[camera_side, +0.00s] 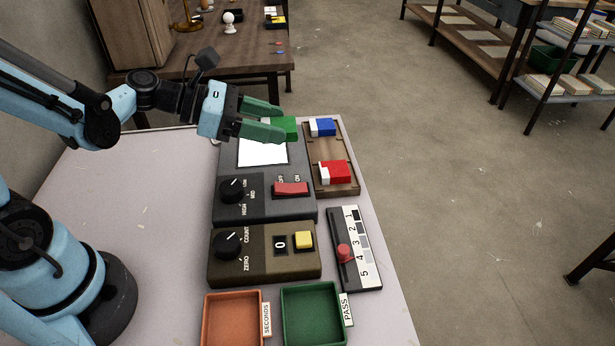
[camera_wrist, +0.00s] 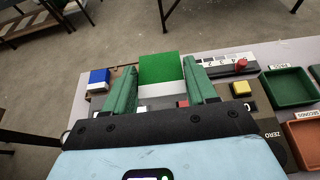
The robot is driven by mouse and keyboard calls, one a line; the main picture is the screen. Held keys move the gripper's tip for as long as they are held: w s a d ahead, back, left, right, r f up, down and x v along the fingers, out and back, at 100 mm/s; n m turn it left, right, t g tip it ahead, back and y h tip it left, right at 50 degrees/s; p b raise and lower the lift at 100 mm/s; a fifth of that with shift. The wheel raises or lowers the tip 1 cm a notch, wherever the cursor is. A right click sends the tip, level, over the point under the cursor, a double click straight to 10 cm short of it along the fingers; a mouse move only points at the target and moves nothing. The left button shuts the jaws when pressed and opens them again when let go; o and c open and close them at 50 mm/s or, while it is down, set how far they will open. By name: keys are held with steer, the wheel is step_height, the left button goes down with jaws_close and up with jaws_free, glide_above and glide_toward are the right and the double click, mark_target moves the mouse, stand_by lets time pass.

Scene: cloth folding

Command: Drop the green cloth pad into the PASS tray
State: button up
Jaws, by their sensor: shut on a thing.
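The green cloth pad (camera_side: 284,127) is a block with a green top. It is between the green fingers of my gripper (camera_side: 268,120), above the far end of the grey device with the lit white panel. In the wrist view the pad (camera_wrist: 161,68) sits between the fingertips of my gripper (camera_wrist: 163,85), with a white part on its near side. My gripper is shut on it. The PASS tray (camera_side: 285,318) is green and empty, at the near end of the table beside its PASS label. It also shows in the wrist view (camera_wrist: 289,103) at the right.
An orange SECONDS tray (camera_side: 208,318) stands left of the PASS tray. A wooden rack (camera_side: 345,190) holds a blue-and-white block (camera_side: 322,127) and a red-and-white block (camera_side: 335,172). A counter box (camera_side: 262,275) and a numbered slider strip (camera_side: 372,275) stand between the pad and the trays.

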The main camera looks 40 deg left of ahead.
steer(key=shift+d, duration=0.1)
steer(key=s+d+f+m+g, duration=0.1)
steer(key=s+d+m+g, duration=0.6)
steer(key=d+m+g, duration=0.3)
steer(key=s+d+f+m+g, duration=0.1)
steer(key=s+d+m+g, duration=0.7)
steer(key=d, duration=0.4)
steer(key=shift+g, duration=0.6)
steer(key=shift+w+a+f, duration=0.1)
steer(key=shift+w+f, duration=0.05)
steer(key=shift+f, duration=0.8)
steer(key=shift+w+a+f, duration=0.1)
steer(key=shift+w+f, duration=0.1)
steer(key=shift+f, duration=0.7)
steer(key=shift+w+a+f, duration=0.1)
steer(key=shift+w+f, duration=0.05)
steer(key=shift+f, duration=0.8)
steer(key=o, duration=1.2)
